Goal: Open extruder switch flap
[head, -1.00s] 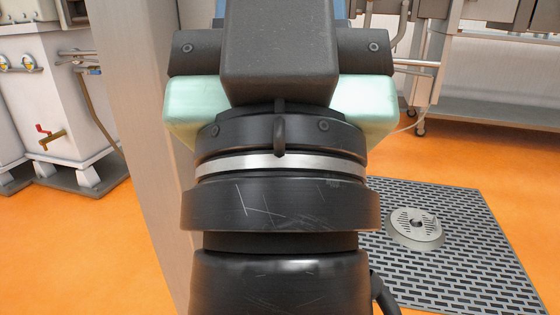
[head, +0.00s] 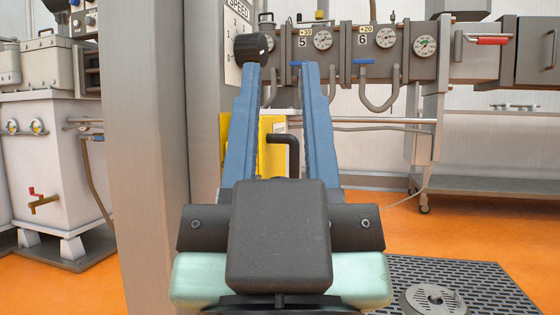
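My gripper (head: 279,66) shows in the head view with two long blue fingers pointing away from me. The fingers are spread apart with nothing held between their tips. Ahead of it stands a yellow panel or box (head: 271,136), partly hidden behind the fingers. A black bent rod (head: 292,152) shows between the fingers in front of the yellow surface; I cannot tell what it is fixed to. I cannot make out clearly which part is the extruder switch flap. A black round knob (head: 252,47) by the SPEED dial plate (head: 237,30) appears close to the left fingertip.
A grey metal column (head: 145,150) stands just left of my gripper. Extruder barrel sections with gauges (head: 386,38) run across the back right. A white cabinet with a tap (head: 45,170) stands at the left. A floor grate (head: 480,285) lies at the lower right.

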